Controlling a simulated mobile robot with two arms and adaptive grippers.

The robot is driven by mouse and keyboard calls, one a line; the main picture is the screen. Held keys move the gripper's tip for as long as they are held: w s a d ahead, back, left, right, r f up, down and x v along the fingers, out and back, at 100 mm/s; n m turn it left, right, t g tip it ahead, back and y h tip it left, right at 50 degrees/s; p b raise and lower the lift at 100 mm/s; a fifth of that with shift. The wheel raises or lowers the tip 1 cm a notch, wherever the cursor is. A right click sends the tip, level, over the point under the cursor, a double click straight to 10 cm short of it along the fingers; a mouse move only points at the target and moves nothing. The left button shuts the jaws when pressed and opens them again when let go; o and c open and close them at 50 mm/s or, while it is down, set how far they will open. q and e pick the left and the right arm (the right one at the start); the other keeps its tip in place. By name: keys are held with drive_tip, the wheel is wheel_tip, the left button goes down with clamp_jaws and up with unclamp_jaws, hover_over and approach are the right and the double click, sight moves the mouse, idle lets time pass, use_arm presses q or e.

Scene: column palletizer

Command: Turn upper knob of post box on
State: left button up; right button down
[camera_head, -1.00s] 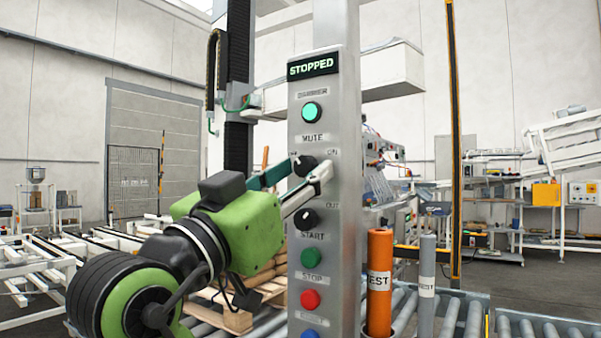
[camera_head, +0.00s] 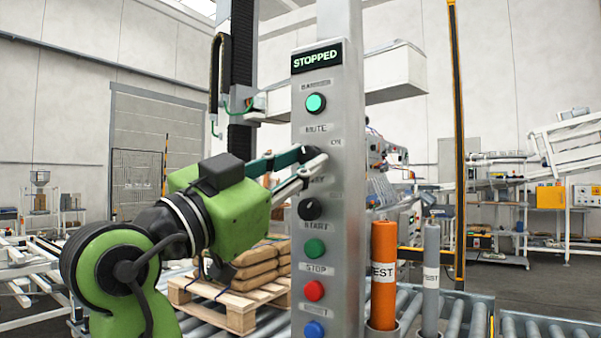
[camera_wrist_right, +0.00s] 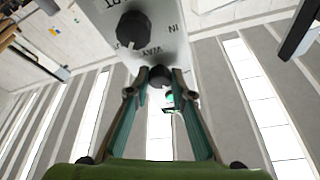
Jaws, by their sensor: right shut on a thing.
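The post box (camera_head: 343,200) is an upright grey metal column with a dark display reading STOPPED. Its upper knob (camera_head: 312,152), black and round, sits below the MUTE label, with small lettering to its right. My right gripper (camera_head: 314,161) reaches it from the left, with its fingers closed around the knob and partly covering it. In the right wrist view the knob (camera_wrist_right: 160,76) lies between the two fingertips. The knob's pointer is hidden, so its setting cannot be told. My left gripper is not in view.
A lower black knob (camera_head: 310,209) sits under the upper one. A lit green button (camera_head: 315,103) is above; green, red and blue buttons are below. An orange cylinder (camera_head: 383,270) and a grey one stand to the right. Sacks on a pallet (camera_head: 225,297) lie behind my right arm.

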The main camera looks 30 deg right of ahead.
drive_tip(key=m+g, duration=0.1)
drive_tip(key=m, duration=0.1)
drive_tip(key=shift+w+m, duration=0.15)
drive_tip(key=shift+m, duration=0.15)
drive_tip(key=shift+r+m+g, duration=0.15)
drive_tip(key=shift+m+g, duration=0.35)
drive_tip(key=shift+m, duration=0.2)
drive_tip(key=shift+r+m+g, duration=0.1)
drive_tip(key=shift+m+g, duration=0.5)
drive_tip(key=shift+m, duration=0.5)
drive_tip(key=m+g+y+p, duration=0.1)
drive_tip(key=m, duration=0.2)
drive_tip(key=m+g+p, duration=0.1)
drive_tip(key=m+p, duration=0.1)
drive_tip(key=m, duration=0.1)
drive_tip(key=shift+w+a+r+y, duration=0.1)
drive_tip(key=shift+w+r+y, duration=0.1)
drive_tip(key=shift+y, duration=0.2)
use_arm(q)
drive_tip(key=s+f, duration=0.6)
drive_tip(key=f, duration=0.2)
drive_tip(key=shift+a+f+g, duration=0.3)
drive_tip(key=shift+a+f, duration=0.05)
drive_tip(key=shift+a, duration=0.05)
use_arm(e)
drive_tip(key=shift+m, duration=0.8)
drive_tip(key=c, duration=1.8)
unclamp_jaws()
drive_tip(key=shift+f, duration=0.1)
drive_tip(key=shift+o, duration=0.2)
